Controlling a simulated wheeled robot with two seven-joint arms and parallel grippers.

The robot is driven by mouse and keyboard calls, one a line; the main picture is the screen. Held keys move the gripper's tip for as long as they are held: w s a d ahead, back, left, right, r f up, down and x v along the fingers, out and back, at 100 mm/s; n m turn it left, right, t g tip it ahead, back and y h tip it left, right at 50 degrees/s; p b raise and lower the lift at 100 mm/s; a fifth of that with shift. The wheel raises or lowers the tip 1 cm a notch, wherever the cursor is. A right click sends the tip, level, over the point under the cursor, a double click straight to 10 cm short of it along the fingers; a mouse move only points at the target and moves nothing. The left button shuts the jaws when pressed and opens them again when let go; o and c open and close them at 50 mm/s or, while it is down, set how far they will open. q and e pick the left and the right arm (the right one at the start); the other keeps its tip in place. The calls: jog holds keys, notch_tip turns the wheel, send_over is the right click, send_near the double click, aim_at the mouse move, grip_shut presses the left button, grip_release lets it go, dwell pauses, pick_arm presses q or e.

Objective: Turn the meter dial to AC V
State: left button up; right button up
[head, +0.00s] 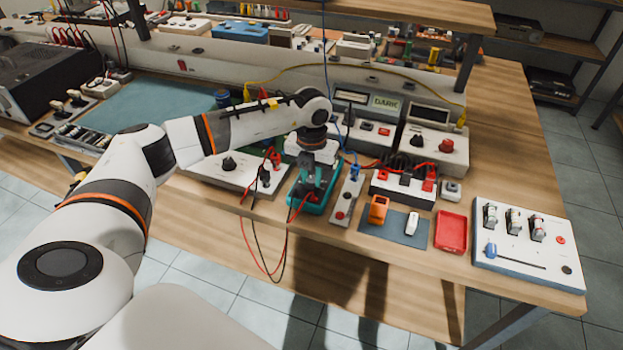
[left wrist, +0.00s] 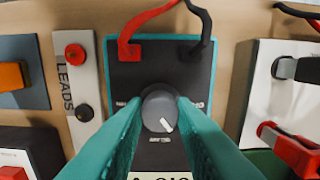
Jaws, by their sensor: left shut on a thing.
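The meter (head: 318,207) is a teal-edged box with a black face on the bench, partly hidden under my left gripper (head: 308,188) in the head view. In the left wrist view, the meter face (left wrist: 135,75) has a red and a black lead plugged in at the top. Its round grey dial (left wrist: 160,108) has a white pointer mark aimed at the lower right of the picture. My left gripper (left wrist: 160,115) has its teal fingers shut on the dial, one on each side. The dial labels are small and partly hidden. My right gripper is not in view.
A panel marked LEADS (left wrist: 76,80) stands beside the meter. A white box with knobs (head: 235,170) is on its other side. A red tray (head: 451,232) and a white switch panel (head: 527,255) lie to the right. Red and black leads (head: 272,262) hang over the bench's front edge.

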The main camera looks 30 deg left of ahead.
pick_arm(q)
jog(key=m+b, duration=0.2)
jog(key=m, duration=0.2)
jog(key=shift+m, duration=0.3)
jog(key=m+b, duration=0.1)
jog(key=m, duration=0.2)
jog(key=shift+m, duration=0.4)
jog(key=m+b, duration=0.2)
jog(key=m, duration=0.1)
jog(key=shift+m+b, duration=0.55)
jog(key=shift+m, duration=1.55)
jog(key=o, duration=1)
